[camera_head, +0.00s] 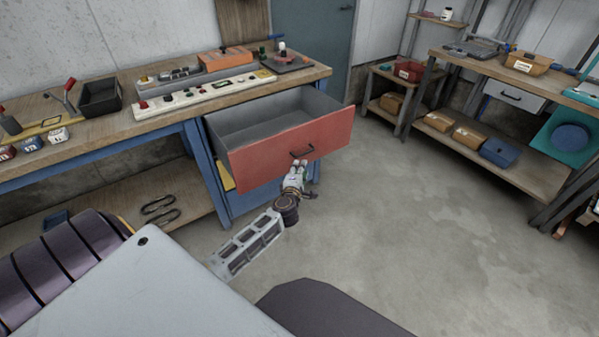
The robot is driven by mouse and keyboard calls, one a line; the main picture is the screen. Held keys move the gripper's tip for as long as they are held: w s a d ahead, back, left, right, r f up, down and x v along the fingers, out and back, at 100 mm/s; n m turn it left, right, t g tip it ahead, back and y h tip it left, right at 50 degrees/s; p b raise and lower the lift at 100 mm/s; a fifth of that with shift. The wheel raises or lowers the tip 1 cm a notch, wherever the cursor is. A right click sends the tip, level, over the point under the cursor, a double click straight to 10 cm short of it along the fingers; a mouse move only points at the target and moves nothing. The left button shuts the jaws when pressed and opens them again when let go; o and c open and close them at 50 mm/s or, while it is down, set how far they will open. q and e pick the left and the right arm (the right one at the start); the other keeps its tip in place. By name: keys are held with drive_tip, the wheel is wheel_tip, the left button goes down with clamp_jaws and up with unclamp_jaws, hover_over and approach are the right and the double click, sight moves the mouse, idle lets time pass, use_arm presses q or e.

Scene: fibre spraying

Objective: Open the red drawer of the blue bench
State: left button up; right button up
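The red drawer (262,158) of the blue bench (205,165) is pulled well out, and its grey inside shows empty. Its dark handle (302,152) is on the red front, right of the middle. My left gripper (300,167) is at the drawer front, with its fingertips just below the handle. They look close to it or touching it, but I cannot tell whether they are closed around it. My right gripper is not in view.
The wooden bench top (308,76) holds a control panel (205,95), a black bin (100,97) and tools. A shelf bench (520,168) with boxes stands at the right. The grey floor (420,260) between is clear.

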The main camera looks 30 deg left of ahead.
use_arm(q)
drive_tip(key=shift+s+d, duration=0.1)
drive_tip(key=shift+s, duration=0.25)
drive_tip(key=shift+f, duration=0.1)
idle(0.5)
